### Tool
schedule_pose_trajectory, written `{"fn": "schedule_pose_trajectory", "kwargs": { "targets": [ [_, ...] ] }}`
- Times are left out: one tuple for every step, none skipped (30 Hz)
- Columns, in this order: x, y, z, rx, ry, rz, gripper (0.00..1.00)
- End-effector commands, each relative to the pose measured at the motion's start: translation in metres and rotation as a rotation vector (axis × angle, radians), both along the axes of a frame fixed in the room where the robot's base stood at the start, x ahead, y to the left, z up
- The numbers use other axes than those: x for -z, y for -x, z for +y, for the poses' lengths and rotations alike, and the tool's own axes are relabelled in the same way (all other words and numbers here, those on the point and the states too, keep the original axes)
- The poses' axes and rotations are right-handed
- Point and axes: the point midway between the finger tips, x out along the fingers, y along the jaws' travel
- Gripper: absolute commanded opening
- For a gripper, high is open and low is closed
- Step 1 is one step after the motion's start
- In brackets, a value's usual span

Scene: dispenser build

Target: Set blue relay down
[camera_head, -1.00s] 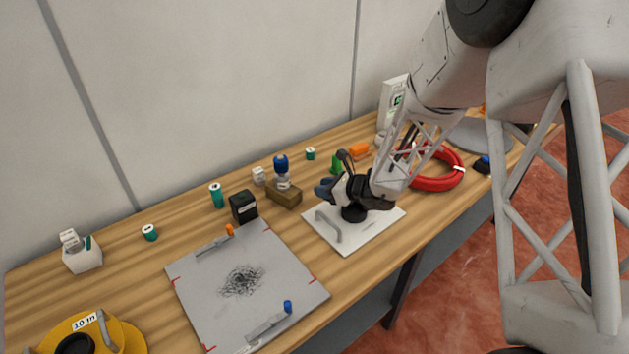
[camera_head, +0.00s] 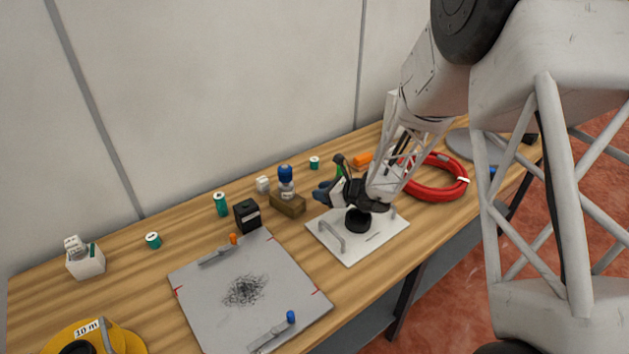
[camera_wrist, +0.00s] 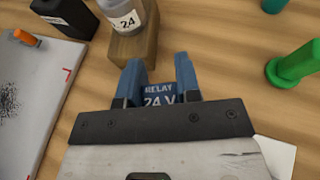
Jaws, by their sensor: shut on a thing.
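My gripper (camera_wrist: 158,72) has blue fingers and is shut on the blue relay (camera_wrist: 159,97), whose label reads "RELAY 24 V". The relay sits between the fingers, with its lower part hidden by the gripper body in the wrist view. In the head view my gripper (camera_head: 325,194) is above the table, right of the wooden block and by the back left of the white plate. The relay cannot be told apart from the fingers there. I cannot tell whether the relay touches the table.
A wooden block (camera_head: 288,205) carries a blue-capped bottle (camera_head: 286,183); a black box (camera_head: 247,217) is left of it. The white plate (camera_head: 347,254) has a handle and a black ring. A green piece (camera_wrist: 291,66), a grey board (camera_head: 205,300) and a red coil (camera_head: 437,193) are around.

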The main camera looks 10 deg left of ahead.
Motion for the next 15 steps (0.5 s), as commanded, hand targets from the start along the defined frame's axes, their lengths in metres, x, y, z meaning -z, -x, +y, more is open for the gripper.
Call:
{"fn": "schedule_pose_trajectory", "kwargs": {
  "targets": [
    [0.001, -0.008, 0.003, 0.000, 0.000, -0.001, 0.09],
    [0.002, -0.011, 0.004, 0.000, 0.000, 0.000, 0.09],
    [0.002, -0.016, 0.006, 0.000, 0.000, 0.000, 0.09],
    [0.002, -0.021, 0.007, 0.000, 0.000, 0.000, 0.09],
    [0.003, -0.025, 0.009, 0.000, -0.001, 0.000, 0.09],
    [0.004, -0.030, 0.011, 0.000, 0.000, 0.001, 0.09],
    [0.004, -0.034, 0.012, 0.000, 0.000, 0.001, 0.09],
    [0.004, -0.038, 0.013, 0.000, 0.000, 0.001, 0.09],
    [0.004, -0.043, 0.015, 0.001, -0.001, -0.001, 0.09],
    [0.005, -0.047, 0.017, 0.001, 0.000, -0.001, 0.09],
    [0.006, -0.051, 0.018, 0.000, 0.000, 0.000, 0.09],
    [0.006, -0.056, 0.020, 0.000, 0.000, 0.000, 0.09],
    [0.007, -0.059, 0.021, 0.000, 0.000, 0.000, 0.09],
    [0.007, -0.064, 0.022, 0.001, 0.000, 0.000, 0.09],
    [0.008, -0.069, 0.024, 0.000, 0.001, 0.000, 0.09]
  ]
}}
